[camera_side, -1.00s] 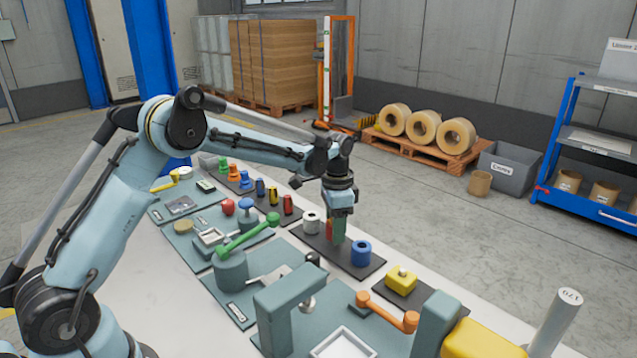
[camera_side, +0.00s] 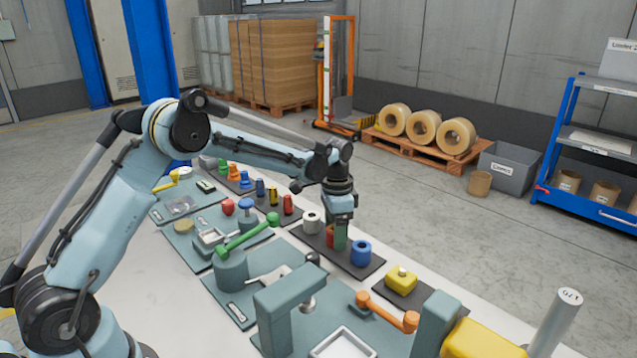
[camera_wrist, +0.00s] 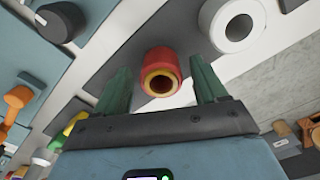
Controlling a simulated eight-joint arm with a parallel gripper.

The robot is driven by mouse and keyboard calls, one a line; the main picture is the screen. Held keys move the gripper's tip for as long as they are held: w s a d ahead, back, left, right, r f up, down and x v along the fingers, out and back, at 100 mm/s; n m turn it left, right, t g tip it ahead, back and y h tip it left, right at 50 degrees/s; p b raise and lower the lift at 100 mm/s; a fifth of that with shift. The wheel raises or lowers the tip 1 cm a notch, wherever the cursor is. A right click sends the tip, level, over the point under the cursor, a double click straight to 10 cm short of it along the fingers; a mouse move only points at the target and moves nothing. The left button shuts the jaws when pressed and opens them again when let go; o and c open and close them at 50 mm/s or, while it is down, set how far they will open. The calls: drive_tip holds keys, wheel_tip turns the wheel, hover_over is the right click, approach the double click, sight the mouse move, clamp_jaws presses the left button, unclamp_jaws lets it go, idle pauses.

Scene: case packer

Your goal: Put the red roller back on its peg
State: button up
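The red roller (camera_wrist: 160,70) shows in the wrist view, with a yellowish ring around its dark hole. It lies between the two green fingers of my gripper (camera_wrist: 162,80), with a gap on each side. In the side view a sliver of the red roller (camera_side: 330,236) shows beside the green finger of my gripper (camera_side: 340,237), above the dark mat (camera_side: 362,272). My gripper is open and points down. The white roller (camera_side: 312,223) and the blue roller (camera_side: 361,253) stand on the same mat. I cannot make out the red roller's peg or whether its base touches the mat.
A yellow block (camera_side: 401,282) sits on a separate dark mat to the right. A green handle (camera_side: 250,234) and an orange handle (camera_side: 388,312) stand on teal panels nearby. A black knob (camera_wrist: 60,22) shows in the wrist view.

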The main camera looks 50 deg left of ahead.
wheel_tip(320, 180, up, 13)
drive_tip(key=s+d+r+n+t, duration=0.3)
drive_tip(key=s+r, duration=0.2)
drive_tip(key=s, duration=0.5)
drive_tip(key=s+d+f+n+t, duration=0.1)
drive_tip(key=s+f+n+t, duration=0.2)
drive_tip(key=s+f, duration=0.3)
drive_tip(key=s+t, duration=0.1)
drive_tip(key=s, duration=0.4)
drive_tip(key=shift+s+d, duration=0.25)
drive_tip(key=shift+s, duration=0.1)
idle(0.9)
